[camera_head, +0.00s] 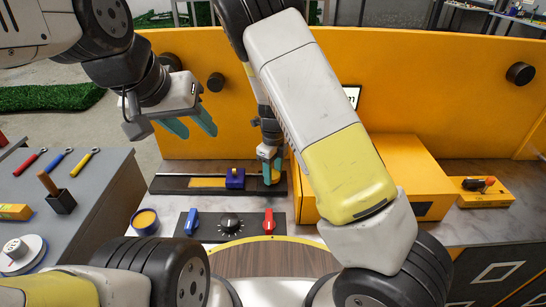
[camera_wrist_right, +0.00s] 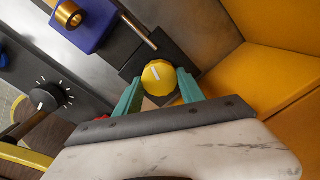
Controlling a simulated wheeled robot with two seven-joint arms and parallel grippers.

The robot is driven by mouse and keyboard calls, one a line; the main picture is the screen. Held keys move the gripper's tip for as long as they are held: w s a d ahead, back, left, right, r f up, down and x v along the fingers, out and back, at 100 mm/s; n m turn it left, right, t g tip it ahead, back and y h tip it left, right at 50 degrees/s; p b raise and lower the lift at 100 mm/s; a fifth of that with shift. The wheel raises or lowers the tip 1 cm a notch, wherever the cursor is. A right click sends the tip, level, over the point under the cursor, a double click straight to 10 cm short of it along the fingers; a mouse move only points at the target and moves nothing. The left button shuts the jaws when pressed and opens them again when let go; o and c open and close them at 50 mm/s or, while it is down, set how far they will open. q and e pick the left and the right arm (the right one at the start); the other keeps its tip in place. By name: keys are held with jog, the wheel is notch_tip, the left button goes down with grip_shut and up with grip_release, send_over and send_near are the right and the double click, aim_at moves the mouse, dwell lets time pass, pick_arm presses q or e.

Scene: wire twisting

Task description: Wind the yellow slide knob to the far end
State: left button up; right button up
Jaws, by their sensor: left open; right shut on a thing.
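The black slide rail (camera_head: 170,184) lies on the counter at the back, with a yellow strip (camera_head: 206,182) and a blue sliding block (camera_head: 235,178) right of its middle. In the right wrist view the yellow knob (camera_wrist_right: 158,77) with a white mark sits at the rail's end. A metal rod (camera_wrist_right: 139,32) runs from there toward the blue block (camera_wrist_right: 82,22). My right gripper (camera_head: 271,172) is shut on the knob, its teal fingers on either side; in the head view they mostly hide it. My left gripper (camera_head: 192,126) is open and empty, raised above the rail's left part.
A panel (camera_head: 208,231) with a blue lever, a black dial (camera_head: 230,223) and a red lever stands in front of the rail. A yellow box (camera_head: 400,168) is close on the right. A blue cup (camera_head: 146,222) stands at the left, near a grey tool bench (camera_head: 100,205).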

aim_at(273, 174)
jog(key=shift+w, duration=0.1)
jog(key=o, duration=1.4)
jog(key=shift+c, duration=0.2)
jog(key=shift+r, duration=3.95)
jog(key=s+d+r+n+t, duration=0.2)
jog(key=s+d+r+n, duration=0.2)
jog(key=s+r+n, duration=0.3)
jog(key=s+d+r+n+t+y, duration=0.1)
jog(key=s+d+r+n+t, duration=0.1)
jog(key=s+d+r+n, duration=0.3)
jog(key=s+d+r+n+t+y, duration=0.1)
jog(key=s+d+r+n, duration=0.4)
jog(key=s+r+n, duration=0.5)
jog(key=r+n+t, duration=0.1)
jog(key=n, duration=0.2)
jog(key=shift+s, duration=0.15)
